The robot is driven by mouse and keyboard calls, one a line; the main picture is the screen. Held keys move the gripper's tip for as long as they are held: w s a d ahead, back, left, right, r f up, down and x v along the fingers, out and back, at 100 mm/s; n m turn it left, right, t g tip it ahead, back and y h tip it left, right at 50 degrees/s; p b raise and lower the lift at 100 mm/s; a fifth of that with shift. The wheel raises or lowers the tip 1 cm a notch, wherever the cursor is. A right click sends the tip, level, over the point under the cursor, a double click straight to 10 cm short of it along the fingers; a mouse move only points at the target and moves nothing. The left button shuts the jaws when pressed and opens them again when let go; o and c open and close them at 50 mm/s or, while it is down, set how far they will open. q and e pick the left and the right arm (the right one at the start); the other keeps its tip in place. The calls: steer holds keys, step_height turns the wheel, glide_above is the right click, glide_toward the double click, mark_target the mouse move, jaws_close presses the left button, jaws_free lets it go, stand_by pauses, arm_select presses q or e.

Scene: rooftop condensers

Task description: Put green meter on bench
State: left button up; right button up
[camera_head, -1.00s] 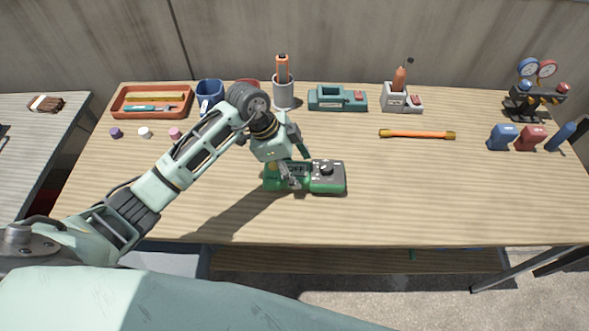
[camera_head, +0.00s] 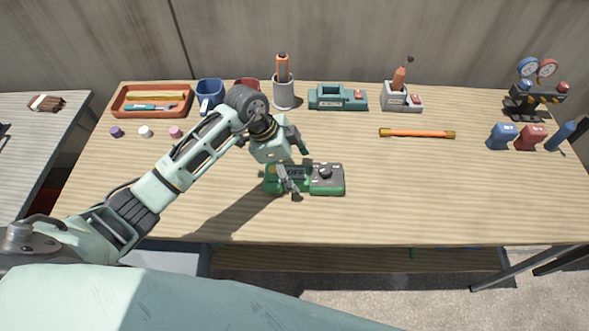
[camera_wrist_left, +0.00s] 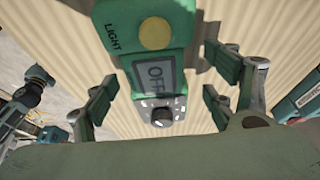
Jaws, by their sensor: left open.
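The green meter (camera_head: 328,180) lies flat on the wooden bench (camera_head: 400,210), near the middle of its front half. It has a dark dial panel and a display reading OFF. My left gripper (camera_head: 293,163) is open just above the meter, one finger partly covering it. In the left wrist view the meter (camera_wrist_left: 158,75) runs between the two spread fingers of the left gripper (camera_wrist_left: 158,100), with gaps on both sides. Its yellow button, OFF display and round knob face the camera. My right gripper is not in view.
An orange tray (camera_head: 152,113), blue mug (camera_head: 209,92), grey holder (camera_head: 283,95) and teal device (camera_head: 337,98) line the back. An orange rod (camera_head: 417,134) lies right of the meter. A gauge set (camera_head: 535,95) stands at the far right. The front right of the bench is clear.

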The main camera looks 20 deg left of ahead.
arm_select(q)
steer(key=v, duration=1.1)
steer(key=shift+b, duration=0.3)
